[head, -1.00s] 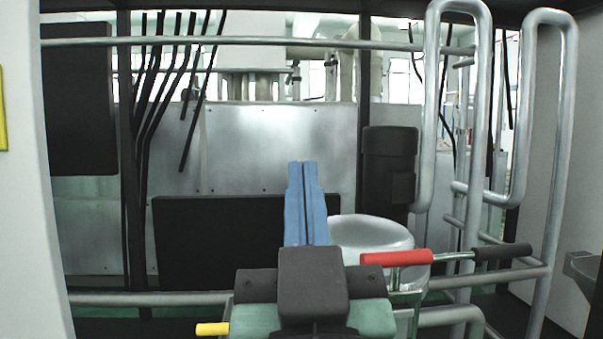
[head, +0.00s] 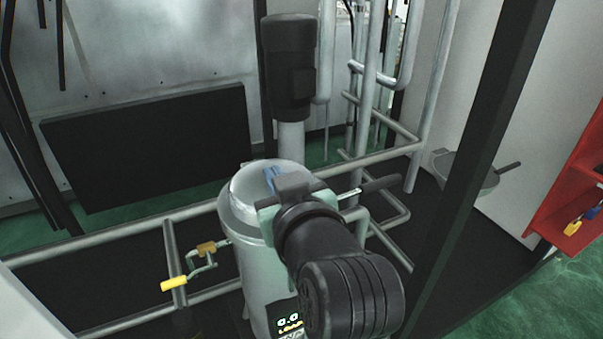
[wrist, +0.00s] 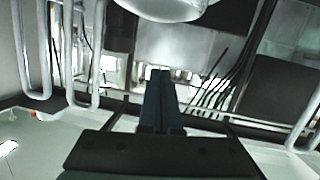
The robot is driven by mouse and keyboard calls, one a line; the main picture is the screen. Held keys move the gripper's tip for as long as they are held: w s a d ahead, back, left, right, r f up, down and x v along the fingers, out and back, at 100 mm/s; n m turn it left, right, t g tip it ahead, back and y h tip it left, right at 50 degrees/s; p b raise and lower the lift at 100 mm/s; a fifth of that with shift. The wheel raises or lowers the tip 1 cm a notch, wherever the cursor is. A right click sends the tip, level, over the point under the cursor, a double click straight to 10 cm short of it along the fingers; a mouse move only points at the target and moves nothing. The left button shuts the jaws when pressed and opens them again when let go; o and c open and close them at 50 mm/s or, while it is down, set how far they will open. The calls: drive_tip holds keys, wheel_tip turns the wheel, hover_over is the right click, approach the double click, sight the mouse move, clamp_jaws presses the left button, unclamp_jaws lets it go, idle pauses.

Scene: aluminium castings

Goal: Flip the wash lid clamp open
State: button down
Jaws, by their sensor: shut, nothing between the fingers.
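The red grip seen earlier is hidden now, apparently behind my arm. My gripper (head: 271,178) is shut and empty, its blue fingers over the lid; I cannot tell whether they touch it. In the wrist view the fingers (wrist: 160,100) are together, and a pale rounded surface (wrist: 165,8) shows at the top.
A yellow-handled valve (head: 173,284) stands left of the tank. Horizontal pipes (head: 120,232) run behind it, and a black cylinder (head: 289,70) rises at the back. A dark post (head: 480,150) stands to the right. A red cabinet with padlocks (head: 570,195) is at the right edge.

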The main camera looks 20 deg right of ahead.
drive_tip(key=s+d+g+p, duration=0.1)
drive_tip(key=p, duration=0.3)
drive_tip(key=s+d+r+g+p, duration=0.1)
drive_tip(key=g+p, duration=0.1)
drive_tip(key=p, duration=0.2)
drive_tip(key=shift+d+y, duration=0.2)
drive_tip(key=shift+y, duration=0.2)
drive_tip(key=s+p, duration=0.1)
drive_tip(key=p, duration=0.1)
drive_tip(key=s+g+p, duration=0.1)
drive_tip(key=s+d+g+y+p, duration=0.1)
drive_tip(key=p, duration=0.1)
drive_tip(key=shift+s+d+f+p, duration=0.1)
drive_tip(key=shift+f+p, duration=0.2)
drive_tip(key=shift+f, duration=0.1)
